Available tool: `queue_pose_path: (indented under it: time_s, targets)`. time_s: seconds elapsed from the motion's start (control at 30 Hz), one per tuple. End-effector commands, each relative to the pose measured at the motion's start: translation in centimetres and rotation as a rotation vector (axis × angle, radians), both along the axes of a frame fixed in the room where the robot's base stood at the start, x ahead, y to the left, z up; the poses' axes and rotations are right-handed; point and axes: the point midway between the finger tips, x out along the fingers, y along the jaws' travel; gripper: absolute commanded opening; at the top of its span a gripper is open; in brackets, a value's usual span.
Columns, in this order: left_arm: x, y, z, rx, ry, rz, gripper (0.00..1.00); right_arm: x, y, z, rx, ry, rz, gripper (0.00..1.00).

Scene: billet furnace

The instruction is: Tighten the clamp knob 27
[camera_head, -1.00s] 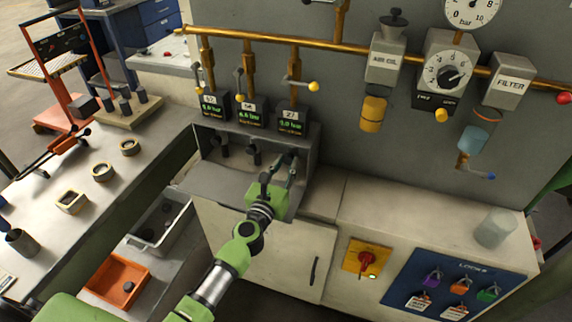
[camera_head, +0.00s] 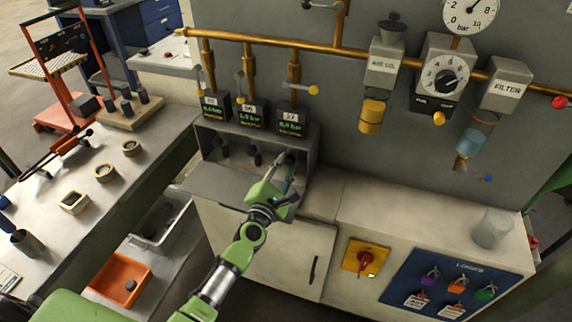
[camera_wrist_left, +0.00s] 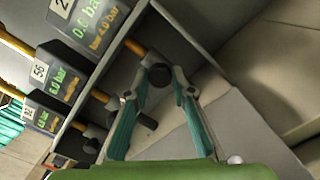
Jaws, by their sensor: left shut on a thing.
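The clamp knob 27 is the dark round knob between my fingertips in the left wrist view (camera_wrist_left: 159,74). It sits inside the grey open-fronted box (camera_head: 186,179), under the display marked 27 (camera_head: 291,121). My left gripper (camera_head: 286,163) reaches into the right bay of the box and is shut on the knob, one teal-lined finger on each side in the left wrist view (camera_wrist_left: 158,84). In the head view the gripper mostly hides the knob. The display for 27 (camera_wrist_left: 90,22) reads about 0.6 bar close up. My right gripper is not in view.
Two more dark knobs (camera_head: 222,150) (camera_head: 254,157) sit in the bays to the left. A brass pipe (camera_head: 270,43) with yellow-ended levers (camera_head: 314,90) runs above. Right of the box, the cabinet top (camera_head: 385,205) is mostly clear, with a glass (camera_head: 492,229) at its far right.

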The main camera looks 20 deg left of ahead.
Motion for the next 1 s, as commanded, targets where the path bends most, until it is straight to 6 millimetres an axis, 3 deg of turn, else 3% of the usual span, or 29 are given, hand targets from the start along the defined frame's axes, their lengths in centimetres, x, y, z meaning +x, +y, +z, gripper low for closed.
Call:
queue_pose_path:
  time_s: [1.0]
  targets:
    - [0.0, -0.1, 0.1, 0.924, -0.032, -0.002, 0.02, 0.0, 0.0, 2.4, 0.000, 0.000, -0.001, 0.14]
